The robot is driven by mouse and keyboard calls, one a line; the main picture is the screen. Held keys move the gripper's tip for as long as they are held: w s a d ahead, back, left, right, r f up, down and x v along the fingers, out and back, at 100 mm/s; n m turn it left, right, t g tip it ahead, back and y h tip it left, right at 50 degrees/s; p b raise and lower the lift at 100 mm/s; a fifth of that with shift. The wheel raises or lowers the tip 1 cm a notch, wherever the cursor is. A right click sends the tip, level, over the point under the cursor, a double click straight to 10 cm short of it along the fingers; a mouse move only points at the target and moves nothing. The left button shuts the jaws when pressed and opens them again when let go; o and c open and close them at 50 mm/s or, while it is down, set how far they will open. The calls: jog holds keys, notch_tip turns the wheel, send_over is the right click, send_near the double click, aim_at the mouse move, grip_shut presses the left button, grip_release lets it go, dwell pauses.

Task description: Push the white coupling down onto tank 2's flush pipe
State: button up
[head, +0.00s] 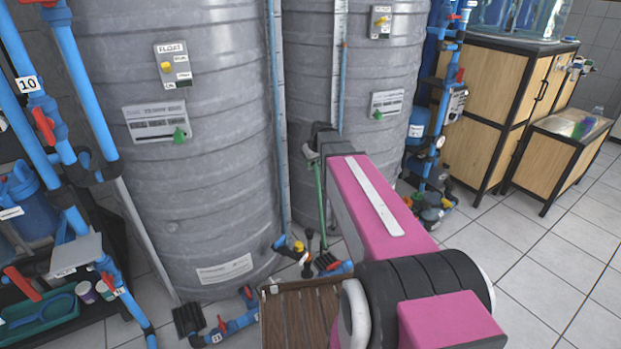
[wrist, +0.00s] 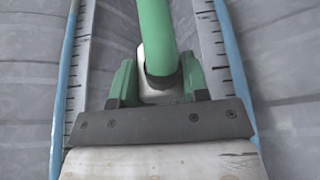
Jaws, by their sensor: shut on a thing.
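My gripper (wrist: 158,84) is shut on the white coupling (wrist: 156,95), with a green finger on each side in the wrist view. A green hose (wrist: 155,35) with a dark ring at its end meets the coupling. The left tank (head: 190,220) and the right tank (head: 300,60) show no readable tank number. I cannot make out the flush pipe or whether the coupling touches it.
Blue pipes with red valves (head: 45,125) stand at the left. Low blue piping (head: 235,325) and a slatted wooden platform (head: 290,320) lie near the tanks' feet. Wooden cabinets (head: 490,90) stand at the right. The tiled floor (head: 540,255) at the right is clear.

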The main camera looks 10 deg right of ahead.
jog(key=s+r+m+h, duration=0.1)
jog(key=s+r+m, duration=0.3)
jog(key=r, duration=0.7)
jog(key=shift+s+d+r+t+h, duration=0.15)
jog(key=shift+s+r+t+h, duration=0.15)
jog(key=shift+s, duration=0.85)
jog(key=shift+d+f, duration=0.1)
jog(key=shift+d, duration=0.05)
